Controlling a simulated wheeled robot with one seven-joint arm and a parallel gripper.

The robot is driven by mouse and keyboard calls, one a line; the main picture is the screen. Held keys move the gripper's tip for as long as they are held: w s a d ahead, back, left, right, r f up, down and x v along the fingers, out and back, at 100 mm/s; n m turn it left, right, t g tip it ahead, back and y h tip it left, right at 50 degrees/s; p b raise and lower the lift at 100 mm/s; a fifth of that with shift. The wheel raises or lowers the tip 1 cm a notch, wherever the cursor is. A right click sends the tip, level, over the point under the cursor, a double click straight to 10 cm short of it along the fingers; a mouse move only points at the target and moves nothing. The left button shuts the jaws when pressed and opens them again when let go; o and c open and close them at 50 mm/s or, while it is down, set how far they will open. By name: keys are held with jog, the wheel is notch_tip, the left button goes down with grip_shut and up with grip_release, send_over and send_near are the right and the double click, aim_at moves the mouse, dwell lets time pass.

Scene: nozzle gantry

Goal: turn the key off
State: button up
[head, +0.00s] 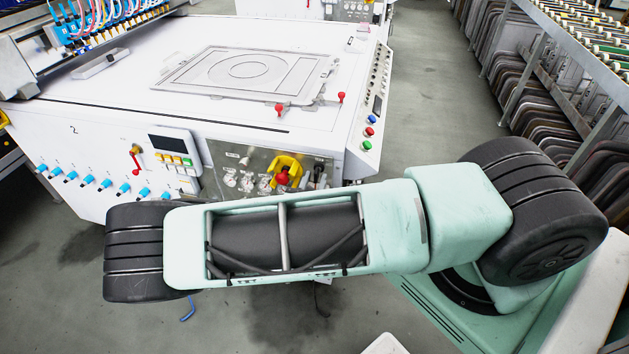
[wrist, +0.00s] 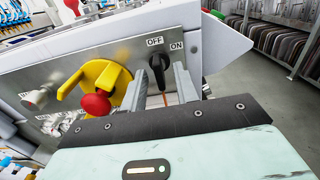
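The key (wrist: 159,70) is a black knob with a long grip on the grey metal panel (wrist: 120,55), under printed OFF and ON labels. In the wrist view its grip hangs nearly straight down; I cannot tell which label it is set to. My gripper (wrist: 161,73) is open, with one grey finger on each side of the key. A gap shows between the key and each finger.
A red knob on a yellow mount (wrist: 96,104) sits just left of my gripper in the wrist view. The white machine (head: 120,110) carries a button column (head: 370,125) on its right side. Racks (head: 560,90) stand at the right, with open floor (head: 425,90) between.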

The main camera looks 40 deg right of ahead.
jog(key=b+v, duration=0.3)
jog(key=v, duration=1.4)
jog(key=shift+a, duration=0.2)
jog(key=shift+s, duration=0.15)
